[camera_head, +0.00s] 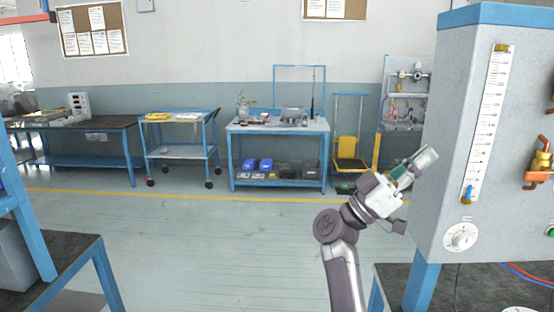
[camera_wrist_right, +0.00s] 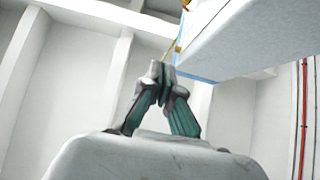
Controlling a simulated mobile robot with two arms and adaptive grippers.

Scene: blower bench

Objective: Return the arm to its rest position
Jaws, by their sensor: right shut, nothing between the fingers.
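My right gripper (camera_head: 423,160) is raised at the end of my right arm in the head view, just left of the grey blower cabinet (camera_head: 452,120). It is shut and empty. In the right wrist view its fingertips (camera_wrist_right: 160,72) meet, with nothing between them. The cabinet edge (camera_wrist_right: 250,35) shows beyond the fingers at the upper right of that view. I cannot tell the exact gap between gripper and cabinet. My left gripper is not in view.
The cabinet carries a gauge scale (camera_head: 489,125) and a white dial (camera_head: 461,237). A dark-topped bench (camera_head: 60,262) stands at the left front. A blue workbench (camera_head: 277,127) and a cart (camera_head: 182,152) stand at the back. The middle floor (camera_head: 220,235) is clear.

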